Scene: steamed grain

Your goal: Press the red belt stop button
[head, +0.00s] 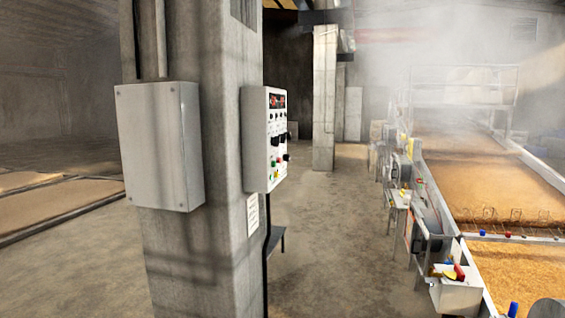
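A white control panel (256,139) is mounted on the right side of a concrete column. Its face is seen at a steep angle and carries a display, dark knobs and several small coloured buttons. A small red button (279,160) shows low on that face; I cannot tell whether it is the belt stop. Another red button or knob (459,272) shows with a yellow part on a box at the near end of the conveyor's side. Neither of my grippers is in view.
The concrete column (226,245) stands close, with a grey box (160,146) on its front. The conveyor (480,180) with grain runs along the right under steam. The floor (330,230) between column and conveyor is open. Grain beds (60,205) lie at left.

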